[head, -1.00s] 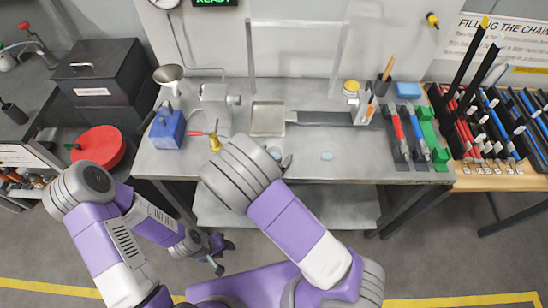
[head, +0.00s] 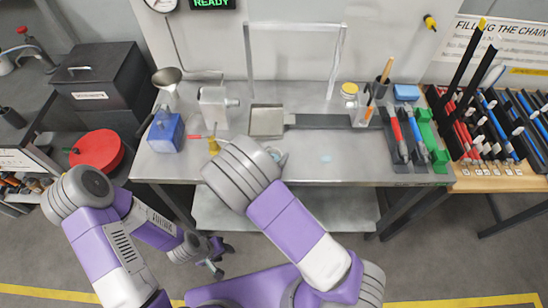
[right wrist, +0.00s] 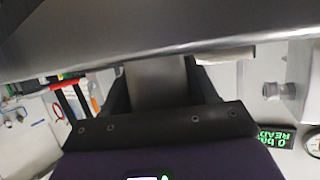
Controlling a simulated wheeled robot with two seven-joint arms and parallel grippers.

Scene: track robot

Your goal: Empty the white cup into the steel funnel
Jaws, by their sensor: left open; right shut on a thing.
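The steel funnel (head: 167,76) stands upright at the back left of the steel bench, above the blue block. My right arm reaches over the bench's front edge, and its wrist hides most of its gripper in the head view. A pale, rounded bit of the white cup (head: 278,155) seems to show just right of that wrist, right of and nearer than the funnel. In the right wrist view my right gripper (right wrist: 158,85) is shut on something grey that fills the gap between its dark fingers. My left gripper (head: 217,258) is open and empty, low in front of the bench.
A blue block (head: 166,132), a grey machine (head: 214,108) and a small brass piece (head: 213,145) stand between funnel and right wrist. A square metal tray (head: 267,121) lies behind the wrist. The bench (head: 330,172) is mostly clear right of the wrist.

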